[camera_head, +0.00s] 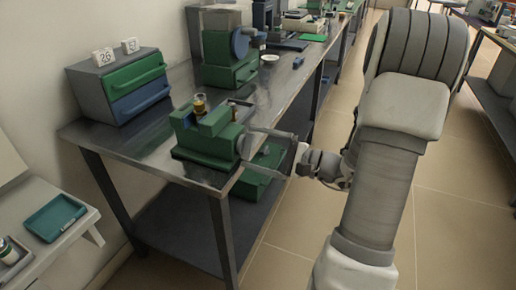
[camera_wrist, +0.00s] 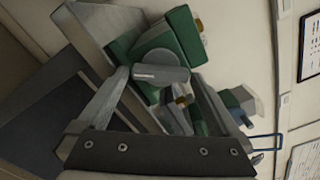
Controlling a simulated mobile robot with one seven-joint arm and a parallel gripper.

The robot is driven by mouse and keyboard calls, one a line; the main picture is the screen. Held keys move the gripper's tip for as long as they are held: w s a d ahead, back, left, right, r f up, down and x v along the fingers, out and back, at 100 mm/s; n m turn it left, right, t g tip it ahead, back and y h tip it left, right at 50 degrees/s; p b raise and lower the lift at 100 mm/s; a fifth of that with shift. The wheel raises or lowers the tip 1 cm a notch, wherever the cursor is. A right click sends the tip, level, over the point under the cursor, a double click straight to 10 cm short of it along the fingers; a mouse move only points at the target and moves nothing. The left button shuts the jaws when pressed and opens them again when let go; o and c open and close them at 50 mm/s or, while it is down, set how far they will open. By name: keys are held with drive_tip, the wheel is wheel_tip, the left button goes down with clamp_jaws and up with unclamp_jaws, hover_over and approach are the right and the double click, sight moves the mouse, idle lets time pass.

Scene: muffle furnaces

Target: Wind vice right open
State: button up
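A green vice (camera_head: 208,138) stands on the near corner of the steel bench. Its body also shows in the wrist view (camera_wrist: 182,36). A grey bar-shaped handle (camera_wrist: 161,74) on a round hub sits at its front. My gripper (camera_head: 242,148) is at the vice's handle side, beyond the bench's front edge. In the wrist view my two fingers (camera_wrist: 160,78) are spread wide, with the bar lying between their tips. The tips are close to the bar's ends; whether they touch it I cannot tell. In the head view the handle is partly hidden by my fingers.
A drawer box (camera_head: 120,86) with green and blue fronts stands at the back left of the bench. Another green machine (camera_head: 226,58) stands farther along. A small amber-filled jar (camera_head: 200,104) is at the vice. The aisle floor (camera_head: 300,235) is clear.

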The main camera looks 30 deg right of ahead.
drive_tip(key=p+v, duration=0.3)
drive_tip(key=v, duration=1.4)
drive_tip(key=shift+s, duration=0.2)
drive_tip(key=shift+d, duration=0.15)
